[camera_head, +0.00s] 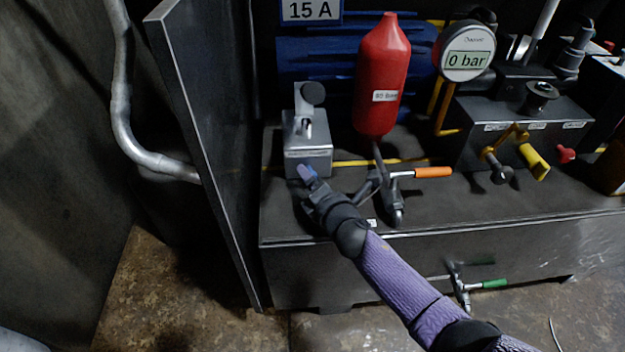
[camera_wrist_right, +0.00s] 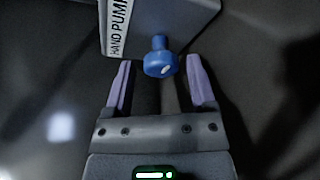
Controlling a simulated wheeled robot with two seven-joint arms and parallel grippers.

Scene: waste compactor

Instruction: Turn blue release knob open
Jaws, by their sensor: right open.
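The blue release knob (camera_wrist_right: 160,60) sticks out from the face of a grey block labelled HAND PUMP in the right wrist view. It also shows in the head view (camera_head: 307,172) low on the front of the hand pump block (camera_head: 308,160). My right gripper (camera_wrist_right: 161,82) is open, with its two purple fingers on either side of the knob's line and a gap to each side. I cannot tell whether the fingertips reach past the knob's head. In the head view my right gripper (camera_head: 310,180) is at the knob and partly covers it. My left gripper is not in view.
A red cylinder (camera_head: 384,80) stands behind, right of the pump. An orange-handled valve (camera_head: 432,172) is close to my right wrist. A gauge (camera_head: 466,52) reads 0 bar. Yellow (camera_head: 534,162) and green (camera_head: 490,284) handles are further right. A dark upright panel (camera_head: 205,130) stands left.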

